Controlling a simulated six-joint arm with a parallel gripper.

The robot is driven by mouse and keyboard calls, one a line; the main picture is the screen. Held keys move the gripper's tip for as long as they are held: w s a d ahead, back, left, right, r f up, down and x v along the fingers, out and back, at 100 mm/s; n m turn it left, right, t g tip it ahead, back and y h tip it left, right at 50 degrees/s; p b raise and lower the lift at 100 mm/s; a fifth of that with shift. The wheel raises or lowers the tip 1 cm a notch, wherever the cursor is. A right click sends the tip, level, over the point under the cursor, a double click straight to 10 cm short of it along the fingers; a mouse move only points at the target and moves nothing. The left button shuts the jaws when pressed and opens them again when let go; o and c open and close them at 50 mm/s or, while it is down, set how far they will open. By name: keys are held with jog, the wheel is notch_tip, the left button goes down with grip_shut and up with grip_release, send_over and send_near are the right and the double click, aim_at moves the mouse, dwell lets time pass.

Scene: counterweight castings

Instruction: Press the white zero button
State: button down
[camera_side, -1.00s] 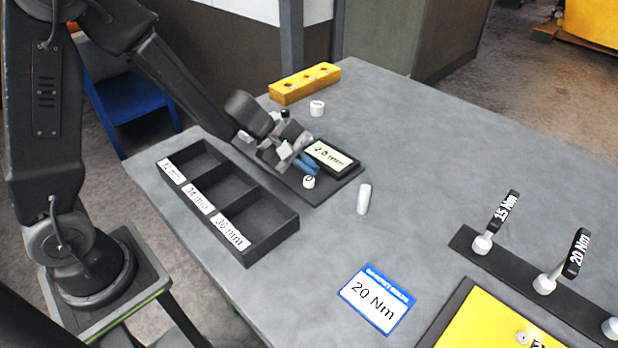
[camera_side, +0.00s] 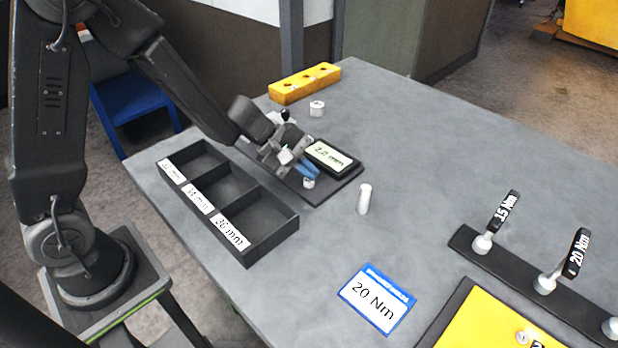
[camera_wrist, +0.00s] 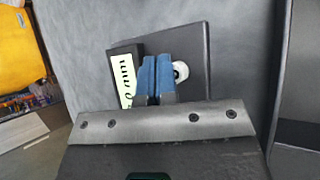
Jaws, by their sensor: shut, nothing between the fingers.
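The white zero button (camera_side: 309,184) sits on the dark base plate of the gauge, in front of its display (camera_side: 331,155). The display appears to read about 2.0 mm. My gripper (camera_side: 309,172) has its blue fingers shut and empty, right at the button and partly covering it. In the wrist view the shut fingers (camera_wrist: 156,75) lie just beside the white button (camera_wrist: 181,71), which is partly hidden by them. I cannot tell whether they touch it. The display (camera_wrist: 124,80) lies on the other side of the fingers.
A black three-compartment tray (camera_side: 269,238) with mm labels stands front left of the gauge. A white cylinder (camera_side: 364,199) stands to the right, and another white piece (camera_side: 317,108) is behind, near the yellow block (camera_side: 305,84). A 20 Nm card (camera_side: 377,299) lies in front.

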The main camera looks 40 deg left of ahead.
aim_at(308, 180)
jog(key=shift+f, duration=0.3)
dwell(0.5)
jog(key=shift+r, duration=0.95)
jog(key=shift+r, duration=2.5)
